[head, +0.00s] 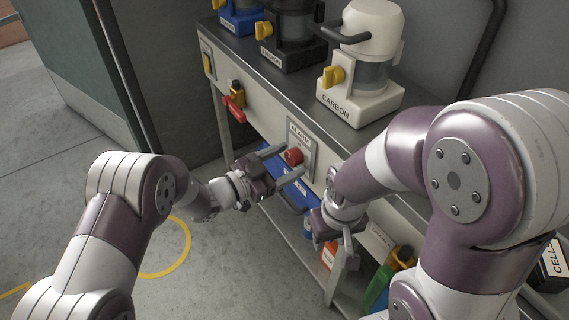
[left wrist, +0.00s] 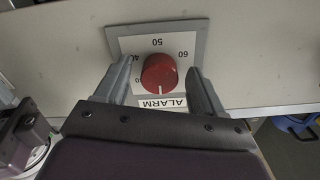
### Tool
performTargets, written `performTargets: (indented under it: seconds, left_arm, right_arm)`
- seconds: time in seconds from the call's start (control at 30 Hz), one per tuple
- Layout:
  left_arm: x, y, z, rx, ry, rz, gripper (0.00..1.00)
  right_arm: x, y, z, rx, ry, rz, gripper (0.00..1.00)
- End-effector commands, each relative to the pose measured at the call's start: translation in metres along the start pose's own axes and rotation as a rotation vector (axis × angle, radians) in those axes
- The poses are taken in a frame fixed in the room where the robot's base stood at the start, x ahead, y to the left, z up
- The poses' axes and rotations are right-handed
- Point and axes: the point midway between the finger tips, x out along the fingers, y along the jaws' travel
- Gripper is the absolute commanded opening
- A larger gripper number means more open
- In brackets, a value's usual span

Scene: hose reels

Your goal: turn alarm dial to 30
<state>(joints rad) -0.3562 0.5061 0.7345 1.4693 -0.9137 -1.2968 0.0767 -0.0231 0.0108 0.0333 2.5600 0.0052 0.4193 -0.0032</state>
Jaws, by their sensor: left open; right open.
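The red round alarm dial (head: 294,156) sits on a grey-framed plate (head: 306,141) marked ALARM on the cabinet's front. In the left wrist view the dial (left wrist: 159,72) shows a white mark at its lower edge, towards the ALARM label (left wrist: 165,103). The numbers 50 and 60 are readable around it; those at the left are partly hidden by a finger. My left gripper (head: 281,164) is open, its fingers on either side of the dial with gaps showing. My right gripper (head: 334,252) is open and empty, lower down beside the cabinet's lower shelf.
A white CARBON canister (head: 357,100) with a yellow knob stands on the counter (head: 300,83), beside a black and a blue one. A red handle (head: 234,108) sticks out left of the dial. Bottles and bins fill the shelf below. The floor at left is clear.

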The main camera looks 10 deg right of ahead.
Motion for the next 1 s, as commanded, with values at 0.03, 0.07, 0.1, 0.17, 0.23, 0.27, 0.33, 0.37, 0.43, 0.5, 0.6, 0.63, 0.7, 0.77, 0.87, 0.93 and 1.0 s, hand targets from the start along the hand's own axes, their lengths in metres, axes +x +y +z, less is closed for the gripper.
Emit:
performTargets:
  seconds: [0.03,0.07,0.1,0.17,0.23,0.27,0.33,0.37,0.43,0.5,0.6,0.63,0.7,0.77,0.87,0.93,1.0]
  left_arm:
    - [0.0,0.0,0.0,0.0,0.0,0.0,0.69]
    - [0.0,0.0,0.0,0.0,0.0,0.0,0.69]
    - [0.0,0.0,0.0,0.0,0.0,0.0,0.69]
    - [0.0,0.0,0.0,0.0,0.0,0.0,0.52]
    - [-0.001,0.0,0.0,0.0,0.0,0.0,0.3]
    - [-0.001,0.0,0.0,0.0,0.0,0.0,0.2]
    - [-0.001,0.0,0.0,0.0,0.0,0.0,0.12]
    - [-0.001,0.0,0.0,0.0,0.0,0.0,0.12]
    - [-0.001,0.0,0.0,0.002,0.0,0.0,0.13]
    - [-0.001,0.0,0.0,0.008,0.0,-0.001,0.13]
    - [-0.001,0.0,0.0,0.03,0.0,-0.001,0.13]
    - [-0.001,0.0,0.0,0.039,0.0,-0.001,0.13]
    - [-0.001,-0.001,0.001,0.07,0.0,-0.001,0.13]
    - [-0.001,-0.001,0.001,0.104,0.0,-0.001,0.13]
    - [-0.001,-0.001,0.001,0.176,0.0,-0.001,0.13]
    - [-0.001,-0.001,0.001,0.236,0.0,-0.001,0.13]
    - [-0.001,-0.002,0.001,0.3,0.0,-0.001,0.13]
  right_arm:
    - [0.0,0.0,0.0,0.0,0.0,0.0,0.43]
    - [0.0,0.0,0.0,0.0,0.0,0.0,0.43]
    - [0.0,0.0,0.0,0.0,0.0,0.0,0.43]
    - [0.0,0.0,0.0,0.0,0.0,0.0,0.43]
    - [0.0,0.0,0.0,0.0,0.0,0.0,0.43]
    - [0.0,0.0,0.0,0.0,0.0,0.0,0.43]
    - [0.0,0.0,0.0,0.0,0.0,0.0,0.43]
    - [0.0,0.0,0.0,0.0,0.0,0.0,0.43]
    - [0.0,0.0,0.0,0.0,0.0,0.0,0.43]
    - [0.0,0.0,0.0,0.0,0.0,0.0,0.43]
    - [0.001,0.0,0.0,0.0,0.0,0.0,0.43]
    - [0.001,0.0,0.0,0.0,0.0,0.0,0.43]
    - [0.002,0.0,0.0,0.0,0.0,0.0,0.43]
    - [0.004,0.0,0.0,0.0,0.0,0.0,0.43]
    - [0.006,0.0,0.001,0.0,0.0,0.0,0.43]
    - [0.008,0.0,0.001,0.0,0.0,0.0,0.43]
    - [0.011,0.0,0.001,0.0,0.0,0.0,0.43]
